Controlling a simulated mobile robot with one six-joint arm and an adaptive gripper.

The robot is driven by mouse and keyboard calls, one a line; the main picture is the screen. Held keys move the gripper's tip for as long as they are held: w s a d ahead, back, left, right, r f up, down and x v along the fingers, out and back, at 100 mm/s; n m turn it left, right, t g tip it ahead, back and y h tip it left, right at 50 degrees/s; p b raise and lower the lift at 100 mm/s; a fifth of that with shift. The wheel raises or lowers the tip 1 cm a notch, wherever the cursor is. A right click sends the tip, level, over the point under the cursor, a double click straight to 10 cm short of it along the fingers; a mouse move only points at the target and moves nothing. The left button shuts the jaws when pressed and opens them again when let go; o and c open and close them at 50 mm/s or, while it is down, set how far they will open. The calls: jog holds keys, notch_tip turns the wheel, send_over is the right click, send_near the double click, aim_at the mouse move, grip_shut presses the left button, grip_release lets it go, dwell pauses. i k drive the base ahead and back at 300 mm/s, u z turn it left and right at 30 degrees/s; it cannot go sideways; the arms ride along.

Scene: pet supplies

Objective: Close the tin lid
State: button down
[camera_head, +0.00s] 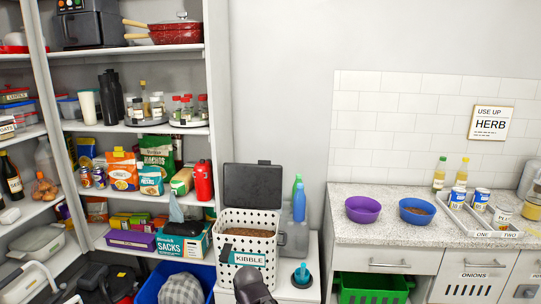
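The tin is a white dotted bin labelled KIBBLE (235,258), standing on a low white surface in the lower middle. Brown kibble shows inside its top. Its dark grey lid (252,186) stands open, upright at the back rim. A dark rounded shape that looks like my gripper (254,286) is at the bottom edge, in front of the tin's lower right front and well below the lid. It is apart from the lid. Its fingers cannot be made out, so I cannot tell whether it is open or shut.
Stocked shelves (135,128) fill the left. A counter (350,228) with bowls is at right.

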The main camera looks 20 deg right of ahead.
aim_at(259, 185)
jog(key=z, duration=0.45)
jog(key=i, duration=0.55)
jog(key=z, duration=0.45)
